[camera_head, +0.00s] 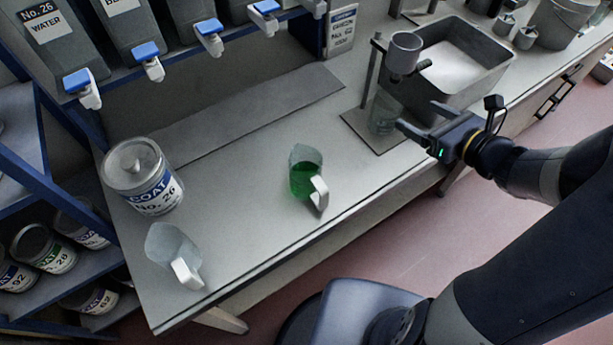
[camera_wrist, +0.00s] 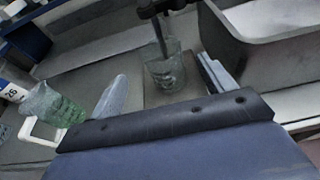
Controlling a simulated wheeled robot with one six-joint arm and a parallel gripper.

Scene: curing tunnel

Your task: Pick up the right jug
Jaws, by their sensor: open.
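The right jug (camera_head: 303,178) is clear with green liquid in it and a white handle toward the front right. It stands upright on the bench near its front edge. It also shows at the left of the wrist view (camera_wrist: 52,106), with its white handle (camera_wrist: 40,134). The left jug (camera_head: 170,246) is clear, looks empty and has a white handle. My gripper (camera_head: 418,114) is open and empty, to the right of the right jug and apart from it. In the wrist view its two fingers (camera_wrist: 162,66) stand apart, with a glass beaker (camera_wrist: 163,76) showing beyond them.
The stand's base plate (camera_head: 372,138) bears the glass beaker (camera_head: 383,113) under a grey cup (camera_head: 404,52), near my gripper. A grey basin (camera_head: 490,75) stands behind. A No. 26 can (camera_head: 142,178) is at left. Dispensers with blue-topped taps (camera_head: 209,38) overhang the back. Bench around the right jug is clear.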

